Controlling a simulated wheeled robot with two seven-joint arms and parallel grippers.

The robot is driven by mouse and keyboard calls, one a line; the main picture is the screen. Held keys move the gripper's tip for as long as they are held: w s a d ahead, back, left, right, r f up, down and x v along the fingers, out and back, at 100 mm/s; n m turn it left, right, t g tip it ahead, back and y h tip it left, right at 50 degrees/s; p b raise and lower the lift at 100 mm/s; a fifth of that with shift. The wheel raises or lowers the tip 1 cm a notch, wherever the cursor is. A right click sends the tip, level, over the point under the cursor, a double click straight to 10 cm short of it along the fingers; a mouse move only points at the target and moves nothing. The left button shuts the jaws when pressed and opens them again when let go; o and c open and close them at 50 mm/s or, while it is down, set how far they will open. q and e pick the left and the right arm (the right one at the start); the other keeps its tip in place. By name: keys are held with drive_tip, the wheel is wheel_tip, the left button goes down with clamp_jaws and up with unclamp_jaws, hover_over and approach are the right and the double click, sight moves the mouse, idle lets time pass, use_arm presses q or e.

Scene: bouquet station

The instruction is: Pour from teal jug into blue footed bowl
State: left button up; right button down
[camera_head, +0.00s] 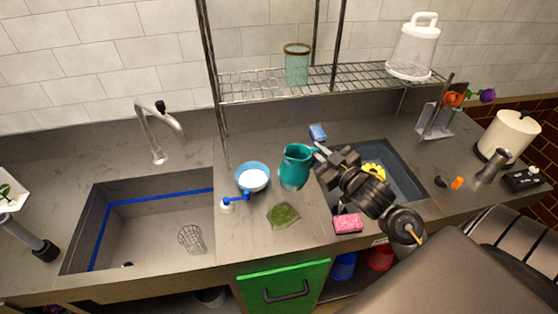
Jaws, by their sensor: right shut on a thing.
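The teal jug (294,168) is held above the counter, in the middle of the camera_head view, and looks roughly upright. My right gripper (318,158) is shut on it from the right, at its handle side. The blue footed bowl (252,177) stands on the counter just left of the jug, with a white inside. Its foot is hidden from this angle. The jug and bowl appear apart, with a small gap. My left gripper is not in view.
A sink (150,228) lies to the left and a darker basin (402,180) to the right, behind my right arm. A green mat-like item (284,215), a pink sponge (348,223) and a blue sponge (318,132) lie nearby. A wire shelf (270,84) hangs behind.

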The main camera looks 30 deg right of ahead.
drive_tip(key=s+a+f+n+g+y+b, duration=0.1)
drive_tip(key=a+y, duration=0.3)
drive_tip(key=a, duration=0.4)
drive_tip(key=s+a+f+n+g+y+b, duration=0.1)
drive_tip(key=s+a+f+n+y+b, duration=0.1)
drive_tip(key=a, duration=0.6)
drive_tip(key=shift+f+n+y, duration=0.7)
drive_tip(key=shift+n+y, duration=0.3)
drive_tip(key=shift+n, duration=0.3)
